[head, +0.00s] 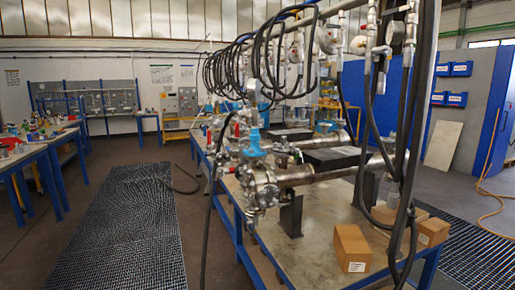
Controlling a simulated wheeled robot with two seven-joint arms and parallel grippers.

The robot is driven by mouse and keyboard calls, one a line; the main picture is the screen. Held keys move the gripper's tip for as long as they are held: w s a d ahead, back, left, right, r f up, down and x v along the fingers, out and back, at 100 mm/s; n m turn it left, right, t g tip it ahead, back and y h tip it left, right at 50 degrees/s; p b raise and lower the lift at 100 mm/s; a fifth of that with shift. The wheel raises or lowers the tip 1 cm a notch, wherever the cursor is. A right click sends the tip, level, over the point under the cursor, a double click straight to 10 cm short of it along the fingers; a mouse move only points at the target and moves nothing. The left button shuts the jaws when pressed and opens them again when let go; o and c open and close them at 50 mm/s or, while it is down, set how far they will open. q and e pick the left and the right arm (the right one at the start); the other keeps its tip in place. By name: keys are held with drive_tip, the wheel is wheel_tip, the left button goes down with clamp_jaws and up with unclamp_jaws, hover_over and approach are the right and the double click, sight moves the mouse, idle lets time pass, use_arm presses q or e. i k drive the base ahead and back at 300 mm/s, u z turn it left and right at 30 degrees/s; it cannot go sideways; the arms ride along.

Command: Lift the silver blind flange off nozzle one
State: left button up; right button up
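A silver flanged vessel (322,172) lies horizontally on the workbench, held up on dark supports. At its near left end is a round bolted silver flange (259,187). I cannot tell whether this is the blind flange on nozzle one, as no numbering is readable. A blue-topped valve (254,139) stands just above and behind this end. Neither of my grippers is in view.
The workbench (326,236) has a blue frame. A cardboard box (351,248) and a smaller box (433,232) sit at its near right. Black hoses (402,150) hang over its right side. Floor grating (118,235) runs along the left, with open floor. Side tables (38,150) stand far left.

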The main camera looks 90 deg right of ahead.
sight(283, 141)
drive_tip(key=z, duration=3)
